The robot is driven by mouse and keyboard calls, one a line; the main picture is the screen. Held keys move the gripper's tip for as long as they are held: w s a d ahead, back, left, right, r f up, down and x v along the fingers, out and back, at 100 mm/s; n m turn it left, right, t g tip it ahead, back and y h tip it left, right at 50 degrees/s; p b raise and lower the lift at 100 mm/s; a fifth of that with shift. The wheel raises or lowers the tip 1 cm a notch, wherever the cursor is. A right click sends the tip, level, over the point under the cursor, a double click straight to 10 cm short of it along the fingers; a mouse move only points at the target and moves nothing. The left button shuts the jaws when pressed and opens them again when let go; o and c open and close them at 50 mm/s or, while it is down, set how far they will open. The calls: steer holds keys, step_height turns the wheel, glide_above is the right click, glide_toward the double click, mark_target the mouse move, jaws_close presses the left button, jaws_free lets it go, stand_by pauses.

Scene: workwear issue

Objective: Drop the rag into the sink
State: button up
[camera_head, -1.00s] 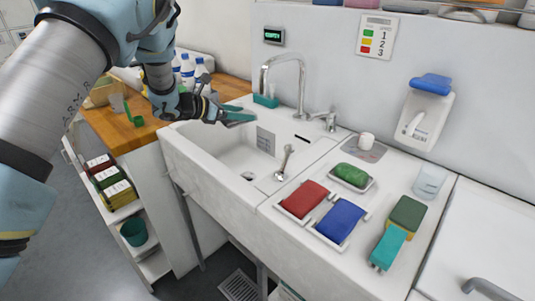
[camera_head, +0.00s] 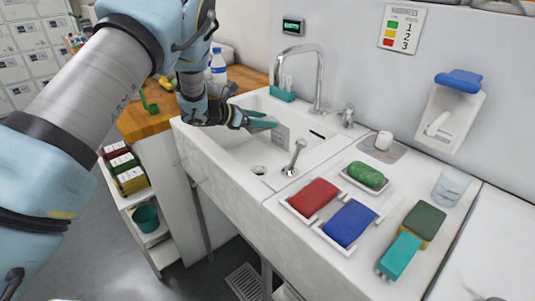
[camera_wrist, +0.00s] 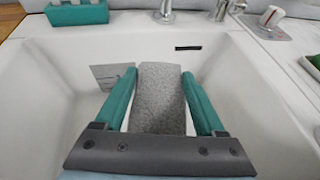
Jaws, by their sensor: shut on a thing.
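My gripper (camera_head: 264,124) is over the white sink (camera_head: 225,172), inside its left part as seen in the head view. In the wrist view, a grey speckled rag (camera_wrist: 160,97) is between the two teal fingers of my gripper (camera_wrist: 158,85). The fingers are shut on it, and the sink (camera_wrist: 45,85) basin lies below and around.
A tall faucet (camera_head: 319,75) stands at the back rim, with a teal holder (camera_head: 284,94) beside it. Red (camera_head: 313,196) and blue (camera_head: 348,222) pads and a green soap (camera_head: 366,175) lie on the right counter.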

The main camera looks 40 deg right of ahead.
steer(key=o, duration=1.3)
steer(key=shift+o, duration=0.2)
steer(key=b+v, duration=0.4)
steer(key=v, duration=0.6)
steer(key=shift+a+r, duration=0.2)
steer(key=shift+a, duration=0.15)
steer(key=shift+w, duration=0.15)
